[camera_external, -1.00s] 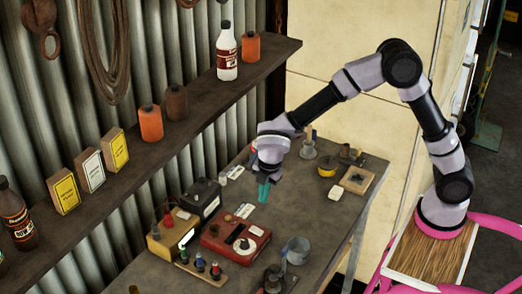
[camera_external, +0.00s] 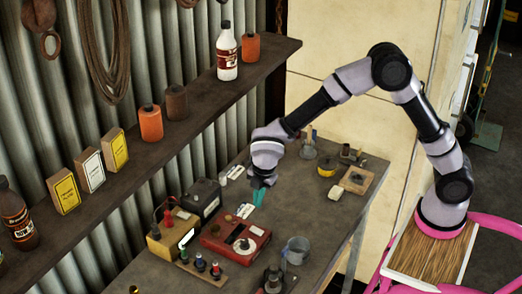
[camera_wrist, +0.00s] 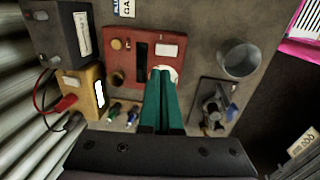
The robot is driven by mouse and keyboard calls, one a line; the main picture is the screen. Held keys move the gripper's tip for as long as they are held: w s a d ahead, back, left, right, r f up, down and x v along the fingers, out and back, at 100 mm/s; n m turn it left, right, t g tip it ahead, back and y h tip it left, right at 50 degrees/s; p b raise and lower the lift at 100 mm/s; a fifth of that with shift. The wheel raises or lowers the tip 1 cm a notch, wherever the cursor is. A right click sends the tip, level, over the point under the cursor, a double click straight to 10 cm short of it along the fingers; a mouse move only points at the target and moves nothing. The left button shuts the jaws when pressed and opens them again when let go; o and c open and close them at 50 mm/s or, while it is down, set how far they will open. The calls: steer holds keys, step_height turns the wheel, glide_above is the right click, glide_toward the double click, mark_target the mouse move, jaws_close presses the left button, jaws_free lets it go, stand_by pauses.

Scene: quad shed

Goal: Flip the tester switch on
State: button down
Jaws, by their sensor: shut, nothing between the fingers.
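The red box (camera_external: 212,240) lies on the bench, with a white round dial (camera_external: 245,246) and a small dark knob on top. In the wrist view the red box (camera_wrist: 118,70) also shows a dark slot (camera_wrist: 142,62), a white label and an orange knob. Which part is the tester switch I cannot tell. My gripper (camera_external: 257,200) is above the bench, just behind the red box in the external view. Its green fingers (camera_wrist: 164,76) are together and empty in the wrist view, and their tips overlap the dial. Contact cannot be judged.
A yellow box (camera_external: 160,248) with red and black leads and a black battery-like box (camera_external: 203,197) stand left of the red box. A row of coloured knobs (camera_external: 200,266) is in front. A shelf (camera_external: 195,115) hangs behind.

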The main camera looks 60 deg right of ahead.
mark_target(254, 228)
steer(key=f, duration=0.3)
steer(key=w+f, duration=0.1)
steer(key=f, duration=0.7)
steer(key=shift+w, duration=0.25)
steer(key=shift+w+f+g, duration=0.15)
steer(key=shift+f+g, duration=0.1)
steer(key=shift+g, duration=0.05)
steer(key=shift+s, duration=0.2)
steer(key=shift+s+r, duration=0.15)
steer(key=shift+s, duration=0.55)
step_height(254, 228, up, 14)
steer(key=s, duration=0.2)
